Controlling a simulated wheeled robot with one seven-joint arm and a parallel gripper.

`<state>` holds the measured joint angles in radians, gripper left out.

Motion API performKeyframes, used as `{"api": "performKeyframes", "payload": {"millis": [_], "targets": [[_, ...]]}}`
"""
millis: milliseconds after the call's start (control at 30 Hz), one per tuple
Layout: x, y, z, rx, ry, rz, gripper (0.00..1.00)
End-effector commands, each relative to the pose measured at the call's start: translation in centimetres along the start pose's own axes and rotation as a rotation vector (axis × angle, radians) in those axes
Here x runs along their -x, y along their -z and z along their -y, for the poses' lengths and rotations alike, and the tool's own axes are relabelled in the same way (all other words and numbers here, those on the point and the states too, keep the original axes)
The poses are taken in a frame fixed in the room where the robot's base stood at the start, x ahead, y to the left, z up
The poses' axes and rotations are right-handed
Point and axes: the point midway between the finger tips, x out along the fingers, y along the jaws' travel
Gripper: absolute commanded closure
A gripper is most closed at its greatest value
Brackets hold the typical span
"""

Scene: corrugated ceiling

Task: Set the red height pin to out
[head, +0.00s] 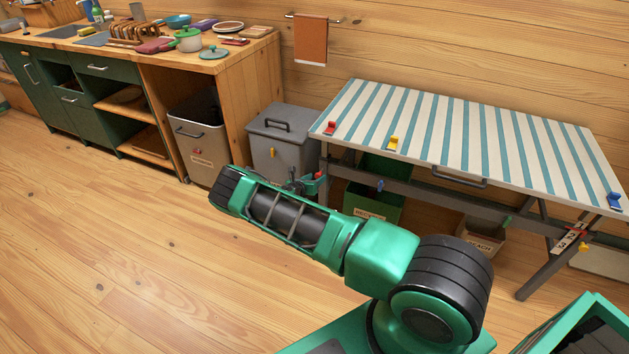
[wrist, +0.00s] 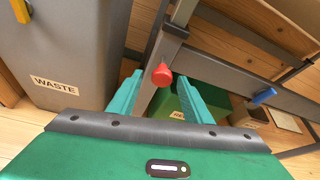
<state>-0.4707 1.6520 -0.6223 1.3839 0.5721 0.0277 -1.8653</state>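The red height pin (wrist: 162,74) shows in the wrist view as a round red knob on the grey metal leg frame of the striped table (head: 470,130). In the head view a small red spot (head: 319,175) shows by the table's left leg, partly hidden by my gripper (head: 304,184). In the wrist view my gripper (wrist: 159,76) is open, with its two teal fingers apart on either side of the knob in the picture. I cannot tell whether either finger touches it.
A blue knob (wrist: 264,96) sits further along the frame. A grey waste bin (wrist: 70,45) stands close on the left. A green bin (head: 375,203) is under the table. Red (head: 330,128) and yellow (head: 393,143) clips sit on the table's front edge. Open floor lies left.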

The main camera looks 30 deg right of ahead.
Motion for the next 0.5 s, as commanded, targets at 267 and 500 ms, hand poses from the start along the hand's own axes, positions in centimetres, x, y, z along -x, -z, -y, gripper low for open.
{"api": "performKeyframes", "payload": {"millis": [267, 500], "targets": [[-0.1, -0.1, 0.2, 0.000, 0.002, 0.001, 0.55], [2.4, -0.1, 0.1, 0.002, 0.001, 0.001, 0.55]]}}
